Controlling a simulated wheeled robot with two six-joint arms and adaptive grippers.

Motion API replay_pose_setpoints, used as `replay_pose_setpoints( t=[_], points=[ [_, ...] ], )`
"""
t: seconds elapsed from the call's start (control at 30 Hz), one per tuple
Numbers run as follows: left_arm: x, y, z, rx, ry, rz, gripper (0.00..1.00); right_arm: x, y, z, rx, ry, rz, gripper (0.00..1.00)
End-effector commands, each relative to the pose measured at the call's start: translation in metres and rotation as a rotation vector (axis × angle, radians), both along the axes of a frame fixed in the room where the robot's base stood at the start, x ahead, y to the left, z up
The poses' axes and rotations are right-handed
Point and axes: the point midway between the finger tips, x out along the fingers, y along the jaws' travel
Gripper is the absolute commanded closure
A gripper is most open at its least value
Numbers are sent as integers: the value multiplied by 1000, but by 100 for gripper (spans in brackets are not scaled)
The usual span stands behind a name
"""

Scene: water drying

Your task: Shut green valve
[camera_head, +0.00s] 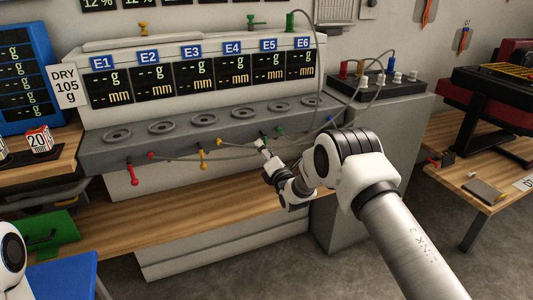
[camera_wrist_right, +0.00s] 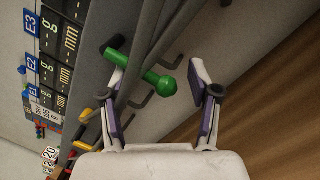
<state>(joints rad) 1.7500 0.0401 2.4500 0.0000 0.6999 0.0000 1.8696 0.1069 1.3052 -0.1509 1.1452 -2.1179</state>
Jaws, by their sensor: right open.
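The green valve (camera_wrist_right: 152,80) has a lever with a round knob at its end. A clear gap separates the knob from the right finger; I cannot tell whether the left finger touches the lever. In the head view my right gripper (camera_head: 262,146) is at the front of the grey bench ledge, below E4 and E5. Only a small green part of the valve (camera_head: 280,141) shows beside it. My left gripper is out of view.
A blue valve (camera_head: 331,120) is at right. Grey hoses run close around my gripper. The wooden shelf (camera_head: 190,210) below is mostly clear.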

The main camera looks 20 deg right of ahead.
Motion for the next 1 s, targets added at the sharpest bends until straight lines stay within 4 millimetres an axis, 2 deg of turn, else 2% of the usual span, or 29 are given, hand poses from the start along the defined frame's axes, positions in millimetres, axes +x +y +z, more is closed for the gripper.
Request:
replay_pose_setpoints(
  t=[0.17, 0.4, 0.5, 0.6, 0.7, 1.0],
  points=[
    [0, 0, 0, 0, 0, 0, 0, -16, 0, -3, 0, 4, 1, 39],
    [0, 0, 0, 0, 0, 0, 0, -77, -4, -11, 2, 4, -3, 39],
    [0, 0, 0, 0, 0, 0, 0, -99, -6, -14, 1, 2, -4, 39],
    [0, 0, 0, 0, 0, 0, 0, -113, -6, -15, 1, -1, -3, 39],
    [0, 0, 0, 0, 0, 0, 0, -119, -6, -15, 0, -3, -3, 39],
    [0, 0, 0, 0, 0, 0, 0, -119, -6, -15, 0, -3, -3, 39]
  ],
)
